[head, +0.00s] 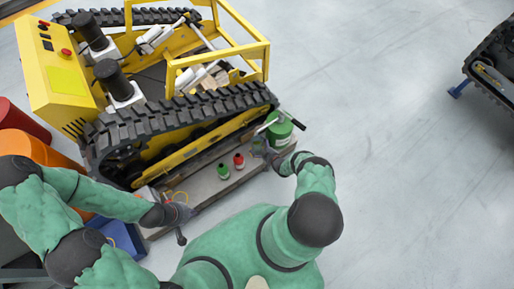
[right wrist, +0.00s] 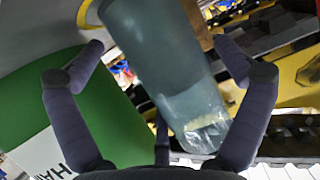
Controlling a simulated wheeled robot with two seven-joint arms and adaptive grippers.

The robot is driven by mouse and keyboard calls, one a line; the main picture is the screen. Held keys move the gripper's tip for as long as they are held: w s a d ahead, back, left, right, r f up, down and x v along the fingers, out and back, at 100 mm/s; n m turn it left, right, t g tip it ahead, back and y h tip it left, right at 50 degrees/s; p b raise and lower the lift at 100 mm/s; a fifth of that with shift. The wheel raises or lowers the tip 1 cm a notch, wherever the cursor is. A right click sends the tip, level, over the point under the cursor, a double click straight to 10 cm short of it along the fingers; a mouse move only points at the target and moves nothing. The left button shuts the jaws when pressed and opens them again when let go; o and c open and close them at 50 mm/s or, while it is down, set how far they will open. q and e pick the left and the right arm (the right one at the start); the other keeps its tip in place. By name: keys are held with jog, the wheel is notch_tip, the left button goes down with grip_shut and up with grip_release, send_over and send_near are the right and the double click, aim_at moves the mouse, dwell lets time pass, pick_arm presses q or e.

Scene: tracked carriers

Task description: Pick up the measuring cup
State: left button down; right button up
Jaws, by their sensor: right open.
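A grey-green tapered cylinder (right wrist: 160,65), which looks like the measuring cup, lies between the fingers of my right gripper (right wrist: 165,95) in the right wrist view. Its lower end looks clear and shiny. The gripper is open, with its fingers apart on either side of it; I cannot tell whether either touches. In the head view, my right gripper (head: 264,149) is at the right end of a low board, beside a green container, and the cup is hard to make out. My left gripper (head: 176,213) is over the board's left end; its finger opening is unclear.
The green container (head: 280,129) stands close to my right gripper. A green-capped bottle (head: 223,171) and a red bottle (head: 239,161) stand on the board (head: 205,188). A yellow tracked carrier (head: 170,85) is just behind. Open floor (head: 390,150) lies to the right.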

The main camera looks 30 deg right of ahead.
jog(key=shift+r, duration=0.1)
jog(key=c, duration=1.4)
jog(key=shift+c, duration=0.2)
jog(key=shift+r, duration=0.15)
jog(key=f+p+v, duration=0.2)
jog(key=v, duration=0.6)
jog(key=s+f+p+v, duration=0.1)
jog(key=p+v, duration=0.2)
jog(key=v, duration=0.6)
jog(key=shift+s+d+f, duration=0.15)
jog(key=shift+s+f, duration=0.1)
jog(key=shift+s, duration=0.35)
